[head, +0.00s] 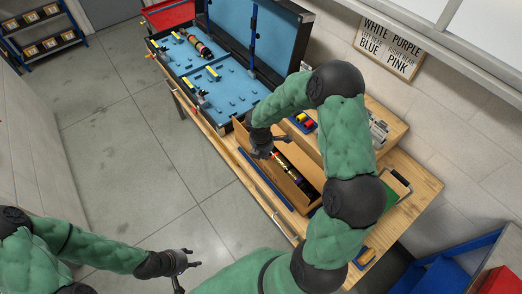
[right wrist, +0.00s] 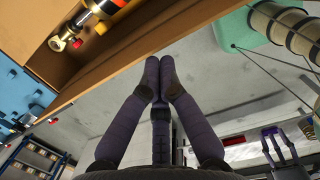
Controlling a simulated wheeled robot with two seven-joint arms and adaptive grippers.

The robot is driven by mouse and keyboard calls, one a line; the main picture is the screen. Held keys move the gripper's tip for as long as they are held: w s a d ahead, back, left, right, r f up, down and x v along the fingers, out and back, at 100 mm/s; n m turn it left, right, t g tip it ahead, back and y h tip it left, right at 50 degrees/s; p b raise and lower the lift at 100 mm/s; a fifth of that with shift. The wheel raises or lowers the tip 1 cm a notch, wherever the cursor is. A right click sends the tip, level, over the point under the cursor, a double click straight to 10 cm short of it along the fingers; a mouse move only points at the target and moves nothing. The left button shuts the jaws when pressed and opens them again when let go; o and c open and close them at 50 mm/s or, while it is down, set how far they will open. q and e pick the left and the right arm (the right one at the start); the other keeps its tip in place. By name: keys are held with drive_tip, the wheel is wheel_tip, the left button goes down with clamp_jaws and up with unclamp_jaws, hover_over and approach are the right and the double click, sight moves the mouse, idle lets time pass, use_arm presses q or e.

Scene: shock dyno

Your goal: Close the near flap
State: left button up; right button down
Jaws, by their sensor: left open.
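A brown cardboard box (head: 301,204) stands open on the wooden bench, with a dark shock absorber (head: 294,178) inside. The box's near side, with the near flap, runs along the bench's front; I cannot clearly separate flap from wall. In the right wrist view a long brown cardboard panel (right wrist: 150,42) crosses the top, and part of the shock (right wrist: 88,20) shows behind it. My right gripper (right wrist: 159,62) has its fingertips together, empty, close to that panel's edge. In the head view it is over the box's left end (head: 272,152). My left gripper (head: 194,276) is open and empty over the floor.
A blue-lined open case (head: 232,85) with shock parts stands left of the box. Small coloured parts (head: 304,121) and a green clipboard (head: 390,197) lie behind and right. The floor in front is clear.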

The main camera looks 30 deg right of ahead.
sight(285, 153)
drive_tip(key=d+f+y+b, duration=0.1)
drive_tip(key=d+f+y, duration=0.1)
drive_tip(key=d, duration=0.1)
drive_tip(key=d+f+y+b, duration=0.1)
drive_tip(key=d+f+y, duration=0.1)
drive_tip(key=d, duration=0.2)
drive_tip(key=w+d+f+y+b, duration=0.1)
drive_tip(key=d+f+y+b, duration=0.1)
drive_tip(key=d, duration=0.2)
drive_tip(key=shift+d+g, duration=0.2)
drive_tip(key=shift+g, duration=0.1)
idle(1.0)
drive_tip(key=shift+r, duration=0.2)
idle(0.5)
